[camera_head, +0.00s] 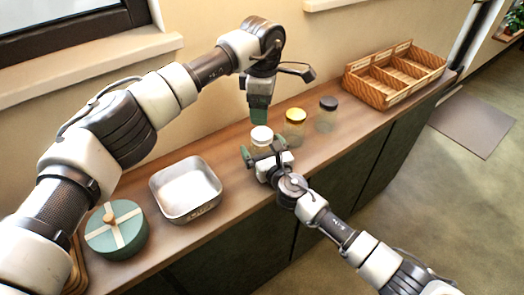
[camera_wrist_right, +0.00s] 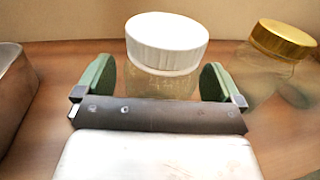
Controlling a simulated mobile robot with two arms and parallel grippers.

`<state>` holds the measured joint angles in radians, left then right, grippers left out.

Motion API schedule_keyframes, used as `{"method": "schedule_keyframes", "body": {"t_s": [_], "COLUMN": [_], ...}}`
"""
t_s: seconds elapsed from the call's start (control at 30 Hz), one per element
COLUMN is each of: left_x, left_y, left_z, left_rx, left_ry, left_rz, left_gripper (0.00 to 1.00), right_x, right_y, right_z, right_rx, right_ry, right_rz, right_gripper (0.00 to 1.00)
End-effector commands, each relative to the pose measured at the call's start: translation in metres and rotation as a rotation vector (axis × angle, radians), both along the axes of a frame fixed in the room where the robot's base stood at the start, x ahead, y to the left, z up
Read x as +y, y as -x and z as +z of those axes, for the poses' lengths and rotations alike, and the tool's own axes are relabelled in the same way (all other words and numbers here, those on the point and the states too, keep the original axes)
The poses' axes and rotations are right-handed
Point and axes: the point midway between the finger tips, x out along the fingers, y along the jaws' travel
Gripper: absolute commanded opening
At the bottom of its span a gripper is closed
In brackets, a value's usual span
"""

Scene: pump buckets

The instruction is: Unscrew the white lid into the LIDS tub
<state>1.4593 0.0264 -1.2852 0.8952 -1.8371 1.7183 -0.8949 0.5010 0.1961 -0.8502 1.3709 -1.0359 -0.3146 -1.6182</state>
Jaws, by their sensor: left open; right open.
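A clear jar (camera_wrist_right: 160,82) with a ribbed white lid (camera_wrist_right: 167,40) stands upright on the counter; the lid also shows in the head view (camera_head: 261,135). My right gripper (camera_wrist_right: 157,85) is open, its green fingers on either side of the jar body below the lid, with gaps visible. My left gripper (camera_head: 259,112) points down just above the white lid, open and apart from it. A silvery metal tub (camera_head: 203,205) stands to the left of the jar; small dark marking on its front is too small to read.
A gold-lidded jar (camera_head: 295,115) and a dark-lidded jar (camera_head: 328,104) stand to the right. A divided wicker basket (camera_head: 376,96) is at the far right. A round teal box (camera_head: 117,230) stands left of the tub. The wall runs behind the counter.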

Motion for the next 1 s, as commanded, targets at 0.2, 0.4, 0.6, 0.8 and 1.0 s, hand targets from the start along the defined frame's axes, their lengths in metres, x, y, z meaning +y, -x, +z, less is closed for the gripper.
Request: {"method": "schedule_keyframes", "body": {"t_s": [0.2,0.4,0.6,0.8,1.0], "left_x": [-0.0002,-0.0002,-0.0001,-0.0001,-0.0001], "left_y": [0.0001,0.0001,0.0000,0.0000,0.0000], "left_z": [-0.0001,-0.0001,-0.0001,-0.0001,0.0000], "left_rx": [0.000,0.000,0.000,0.000,0.000], "left_ry": [0.000,0.000,0.000,0.000,0.000], "left_rz": [0.000,0.000,0.000,-0.001,-0.123], "left_gripper": [0.79,0.79,0.79,0.79,0.79], "right_x": [0.0005,0.0004,0.0005,0.0004,0.0004], "right_y": [-0.0015,-0.0014,-0.0012,-0.0011,-0.0010], "right_z": [-0.0001,-0.0002,-0.0003,-0.0004,-0.0005], "right_rx": [0.000,0.001,0.001,0.001,0.001], "right_ry": [0.000,0.000,0.000,0.000,0.000], "right_rz": [0.000,0.000,0.000,0.000,0.000], "right_gripper": [0.97,0.77,0.47,0.16,0.01]}}
